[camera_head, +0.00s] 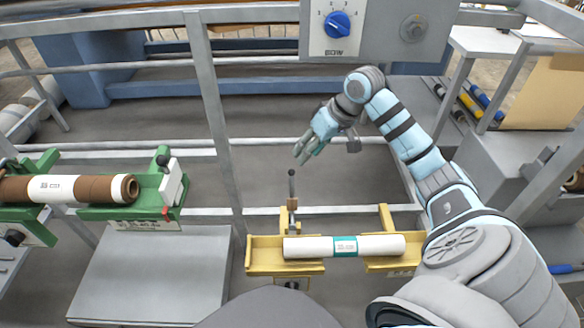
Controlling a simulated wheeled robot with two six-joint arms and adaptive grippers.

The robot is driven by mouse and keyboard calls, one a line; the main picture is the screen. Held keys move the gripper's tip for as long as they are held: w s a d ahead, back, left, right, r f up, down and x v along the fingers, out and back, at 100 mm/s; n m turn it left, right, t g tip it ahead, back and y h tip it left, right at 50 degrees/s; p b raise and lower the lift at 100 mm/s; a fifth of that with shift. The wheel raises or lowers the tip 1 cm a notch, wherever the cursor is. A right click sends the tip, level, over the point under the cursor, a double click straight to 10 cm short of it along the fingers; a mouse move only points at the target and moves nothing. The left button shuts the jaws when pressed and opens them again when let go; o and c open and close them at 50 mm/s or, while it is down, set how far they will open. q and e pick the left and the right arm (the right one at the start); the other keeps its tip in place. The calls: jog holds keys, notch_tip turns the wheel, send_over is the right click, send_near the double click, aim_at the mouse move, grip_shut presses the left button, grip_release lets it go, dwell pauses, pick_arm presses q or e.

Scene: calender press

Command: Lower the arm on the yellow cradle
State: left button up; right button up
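The yellow cradle (262,256) stands at the lower middle. A white roll with a teal band (309,247) lies across it. The cradle's arm (292,192), a thin dark lever with a black knob on top, stands upright at the cradle's left part, behind the roll. My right gripper (303,158) is above the knob and slightly to its right in the picture, apart from it. Its fingers point down and left, look spread, and hold nothing. My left gripper is not in view.
A green cradle (147,196) with a brown roll (100,188) stands at the left. Grey rails and a post (212,100) run behind the yellow cradle. A control box with a blue knob (337,25) is at the top. A grey table top (150,275) is clear at lower left.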

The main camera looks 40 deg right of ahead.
aim_at(293, 171)
jog(key=b+x, duration=0.3)
jog(key=x, duration=0.8)
jog(key=shift+s+b, duration=0.1)
jog(key=shift+b, duration=0.25)
jog(key=shift+a+f, duration=0.1)
jog(key=shift+f, duration=0.15)
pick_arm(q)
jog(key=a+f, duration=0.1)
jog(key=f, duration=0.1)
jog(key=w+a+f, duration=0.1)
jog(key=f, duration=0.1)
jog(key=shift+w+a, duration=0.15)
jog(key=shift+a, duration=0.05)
pick_arm(e)
jog(key=shift+w, duration=0.2)
